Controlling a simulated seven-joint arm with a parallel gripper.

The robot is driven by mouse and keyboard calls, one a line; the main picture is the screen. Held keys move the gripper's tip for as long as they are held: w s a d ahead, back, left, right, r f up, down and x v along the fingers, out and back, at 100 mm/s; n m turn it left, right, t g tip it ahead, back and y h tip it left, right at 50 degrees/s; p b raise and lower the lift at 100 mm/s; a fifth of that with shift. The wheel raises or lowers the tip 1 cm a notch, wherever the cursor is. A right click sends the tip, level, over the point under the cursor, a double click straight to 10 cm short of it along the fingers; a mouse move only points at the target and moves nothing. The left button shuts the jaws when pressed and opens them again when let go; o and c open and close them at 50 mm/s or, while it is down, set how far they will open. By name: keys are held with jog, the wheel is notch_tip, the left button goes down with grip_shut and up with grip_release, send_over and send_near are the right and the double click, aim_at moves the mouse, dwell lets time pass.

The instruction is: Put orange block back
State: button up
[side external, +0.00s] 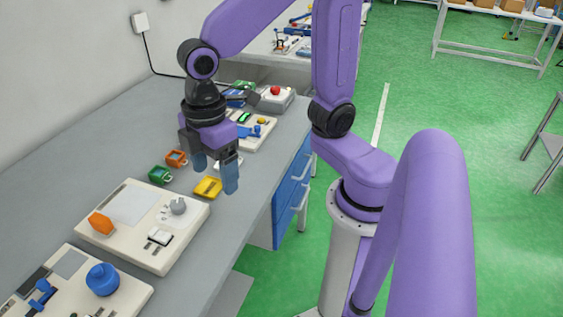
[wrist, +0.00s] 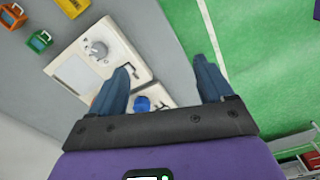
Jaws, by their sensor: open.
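A separate small orange open box (side external: 176,158) lies on the grey bench beside a green one (side external: 160,175) and a yellow one (side external: 208,187). The orange box (wrist: 12,16) also shows at the upper left of the wrist view. My gripper (side external: 215,174) is open and empty, fingers down, above the bench near the yellow box. Its fingers (wrist: 160,66) are apart in the wrist view.
The white panel (side external: 150,250) with the grey knob (side external: 178,206) lies in front of the boxes. Another panel with a blue knob (side external: 103,279) is nearer the camera. More panels, one with a red button (side external: 275,90), stand behind. Blue drawers (side external: 291,190) are under the bench.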

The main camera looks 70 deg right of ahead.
jog(key=s+d+f+m, duration=0.1)
jog(key=s+d+f, duration=0.1)
jog(key=s+d, duration=0.6)
jog(key=shift+s, duration=1.2)
dwell(0.9)
